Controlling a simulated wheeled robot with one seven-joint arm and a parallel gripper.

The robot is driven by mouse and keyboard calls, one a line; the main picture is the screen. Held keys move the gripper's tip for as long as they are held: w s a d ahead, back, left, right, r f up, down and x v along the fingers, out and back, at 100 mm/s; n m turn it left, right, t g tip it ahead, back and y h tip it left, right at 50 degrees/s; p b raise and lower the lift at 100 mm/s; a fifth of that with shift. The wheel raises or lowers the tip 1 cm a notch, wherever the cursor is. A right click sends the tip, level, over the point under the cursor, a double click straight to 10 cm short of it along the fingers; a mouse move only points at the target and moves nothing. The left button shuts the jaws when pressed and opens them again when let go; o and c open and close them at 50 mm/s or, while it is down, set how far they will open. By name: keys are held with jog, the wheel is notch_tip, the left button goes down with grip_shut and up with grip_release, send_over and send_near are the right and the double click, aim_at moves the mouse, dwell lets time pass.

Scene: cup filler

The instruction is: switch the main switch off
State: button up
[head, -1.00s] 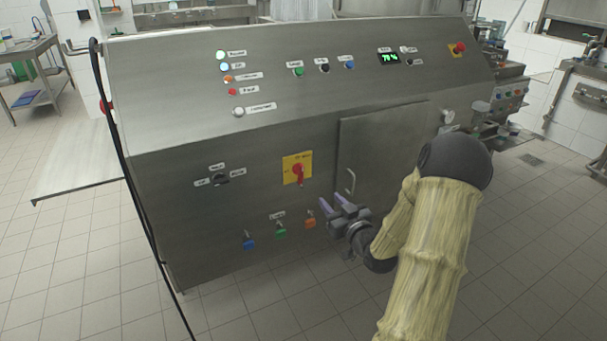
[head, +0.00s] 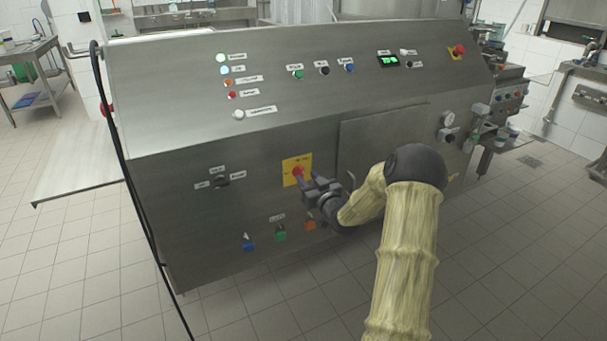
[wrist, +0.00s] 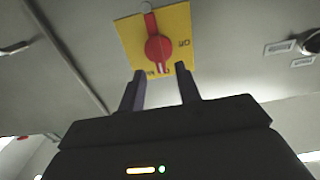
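The main switch is a red rotary handle on a yellow plate (head: 290,164) on the front of the steel cabinet. In the head view my gripper (head: 306,175) is in front of the plate and hides part of the handle. In the wrist view the red handle (wrist: 157,47) lies just beyond my fingertips (wrist: 160,72), its grip pointing along the plate toward a small round grey part at the plate edge. My two fingers are apart with nothing between them. I cannot tell whether a fingertip touches the plate.
Blue, green and orange buttons (head: 280,233) sit below the switch, and a black selector (head: 221,180) to its left. A cabinet door (head: 375,135) with a handle is close on the right. A black cable (head: 118,150) hangs at the cabinet's left edge.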

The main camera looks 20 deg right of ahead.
aim_at(302, 173)
jog(key=w, duration=0.3)
jog(key=shift+w+a, duration=0.1)
jog(key=shift+w, duration=0.2)
grip_shut()
